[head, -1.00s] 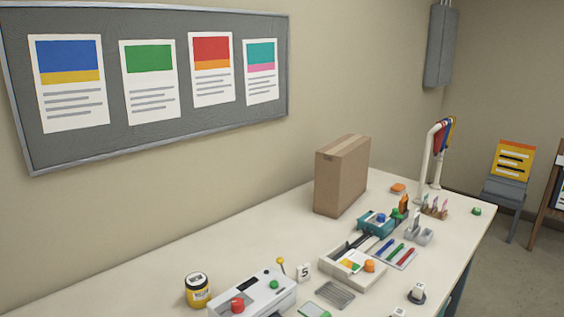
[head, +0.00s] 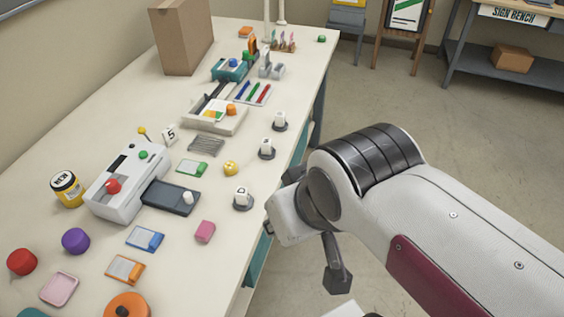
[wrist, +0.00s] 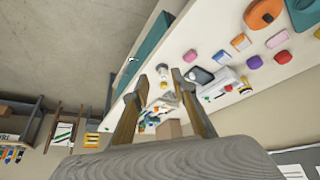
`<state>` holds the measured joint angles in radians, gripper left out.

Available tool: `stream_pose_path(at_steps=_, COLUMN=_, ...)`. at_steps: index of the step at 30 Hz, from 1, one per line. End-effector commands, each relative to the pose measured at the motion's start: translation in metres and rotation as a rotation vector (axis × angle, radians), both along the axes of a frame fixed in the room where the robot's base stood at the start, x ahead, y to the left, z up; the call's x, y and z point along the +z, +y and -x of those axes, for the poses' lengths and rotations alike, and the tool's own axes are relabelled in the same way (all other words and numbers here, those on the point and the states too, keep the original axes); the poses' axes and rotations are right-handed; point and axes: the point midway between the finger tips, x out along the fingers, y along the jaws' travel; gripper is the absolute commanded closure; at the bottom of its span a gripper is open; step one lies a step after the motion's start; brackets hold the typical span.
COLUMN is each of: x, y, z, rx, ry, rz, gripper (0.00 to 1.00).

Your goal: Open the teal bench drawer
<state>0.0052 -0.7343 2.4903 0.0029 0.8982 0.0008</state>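The teal drawer front (head: 258,260) shows as a narrow strip below the bench's front edge in the head view, partly cut off by my arm and the tabletop edge. In the wrist view, a teal front (wrist: 152,47) runs along the bench side, beyond and above my fingertips. A small pale mark at its lower end may be a handle; it is too small to tell. I see no gap showing the drawer pulled out. My gripper (wrist: 159,78) is open, its two fingers apart with nothing held between them. It appears apart from the teal front.
The floor (head: 385,100) beside the bench is open. A sign bench (head: 505,18) stands at the back right.

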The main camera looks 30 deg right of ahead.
Motion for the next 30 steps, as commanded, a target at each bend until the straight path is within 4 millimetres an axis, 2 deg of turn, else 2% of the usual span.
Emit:
stream_pose_path(at_steps=8, x=0.003, y=-0.005, z=-0.026, rx=-0.043, ry=0.034, rz=-0.021, gripper=0.74)
stream_pose_path(at_steps=15, x=0.004, y=-0.014, z=-0.060, rx=-0.097, ry=0.072, rz=-0.049, gripper=0.74)
stream_pose_path(at_steps=30, x=-0.014, y=-0.043, z=-0.135, rx=-0.218, ry=0.148, rz=-0.110, gripper=0.74)
